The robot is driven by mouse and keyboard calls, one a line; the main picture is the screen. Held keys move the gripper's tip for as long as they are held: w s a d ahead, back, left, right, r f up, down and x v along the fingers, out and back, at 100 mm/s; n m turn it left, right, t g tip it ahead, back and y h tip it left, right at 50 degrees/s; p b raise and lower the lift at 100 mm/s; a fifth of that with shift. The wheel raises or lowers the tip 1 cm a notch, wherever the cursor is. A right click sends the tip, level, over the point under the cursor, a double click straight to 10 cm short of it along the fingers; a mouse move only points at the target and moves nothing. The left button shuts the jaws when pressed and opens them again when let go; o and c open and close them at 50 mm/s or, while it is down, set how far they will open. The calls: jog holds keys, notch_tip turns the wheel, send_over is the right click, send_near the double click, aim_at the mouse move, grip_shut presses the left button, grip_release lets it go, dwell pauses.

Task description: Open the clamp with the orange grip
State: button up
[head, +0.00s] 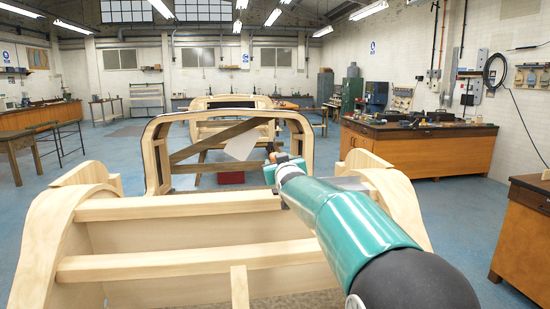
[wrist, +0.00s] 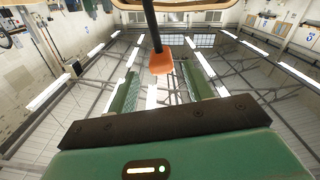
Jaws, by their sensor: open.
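The clamp's orange grip (wrist: 161,62) hangs at the end of a dark bar (wrist: 151,22) in the wrist view. My gripper (wrist: 160,85) is open, with its two green fingers apart on either side of the line to the grip. The grip appears between or just beyond the fingertips; I cannot tell whether they touch it. In the head view, my gripper (head: 282,163) is at the wooden frame, and a small orange patch (head: 273,157) shows beside it. The rest of the clamp is mostly hidden by my gripper and arm.
A wooden bodyframe (head: 180,208) with crossbars stands right in front of me, and an arched frame (head: 160,128) rises behind it. Wooden workbenches (head: 425,155) stand at the right. Blue floor (head: 465,215) is open between the frame and the benches.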

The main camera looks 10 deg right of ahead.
jog(key=w, duration=0.6)
jog(key=shift+a, duration=0.1)
grip_shut()
